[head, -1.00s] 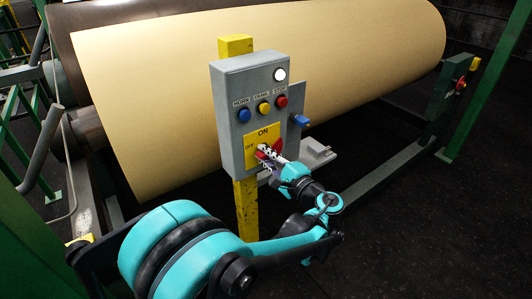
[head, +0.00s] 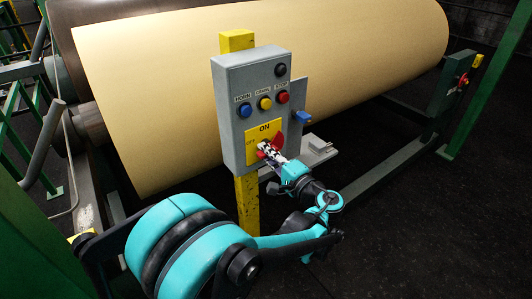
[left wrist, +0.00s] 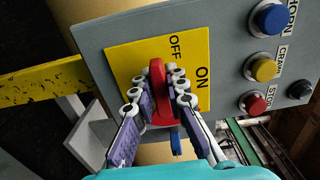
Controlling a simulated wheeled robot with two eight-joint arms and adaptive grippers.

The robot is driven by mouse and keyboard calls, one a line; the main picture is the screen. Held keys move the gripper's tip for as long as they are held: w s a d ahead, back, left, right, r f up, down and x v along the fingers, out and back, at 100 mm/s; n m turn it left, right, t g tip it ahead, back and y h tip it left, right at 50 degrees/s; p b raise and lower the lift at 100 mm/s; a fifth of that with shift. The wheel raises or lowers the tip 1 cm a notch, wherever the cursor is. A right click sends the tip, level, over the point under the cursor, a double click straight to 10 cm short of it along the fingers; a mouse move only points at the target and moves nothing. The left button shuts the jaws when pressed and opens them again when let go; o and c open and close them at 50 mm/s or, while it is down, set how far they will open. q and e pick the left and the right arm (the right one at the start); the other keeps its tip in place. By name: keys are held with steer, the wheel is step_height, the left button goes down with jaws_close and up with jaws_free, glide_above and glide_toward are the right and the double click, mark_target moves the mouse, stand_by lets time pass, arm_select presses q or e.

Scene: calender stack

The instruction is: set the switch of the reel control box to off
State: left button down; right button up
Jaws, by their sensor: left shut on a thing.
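The grey reel control box (head: 240,90) stands on a yellow post. Its switch is a red handle (left wrist: 158,72) on a yellow plate (left wrist: 125,60) marked ON and OFF. In the head view ON is at the top of the plate and OFF at the left. My left gripper (head: 266,149) is shut on the red handle, with one finger on each side of it in the left wrist view. The handle lies across the plate, its free end toward the OFF side. The fingers partly hide it. The round lamp (head: 281,70) on the box is dark. My right gripper is out of view.
Blue, yellow and red buttons (head: 265,103) sit above the switch. A blue knob (head: 302,117) sticks out at the box's right side. A large paper roll (head: 160,90) fills the space behind. Dark floor (head: 430,220) is clear at the right.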

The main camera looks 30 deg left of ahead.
arm_select(q)
steer(key=shift+f, duration=0.1)
steer(key=c, duration=1.5)
jaws_free()
steer(key=v, duration=1.2)
steer(key=shift+s+a, duration=0.1)
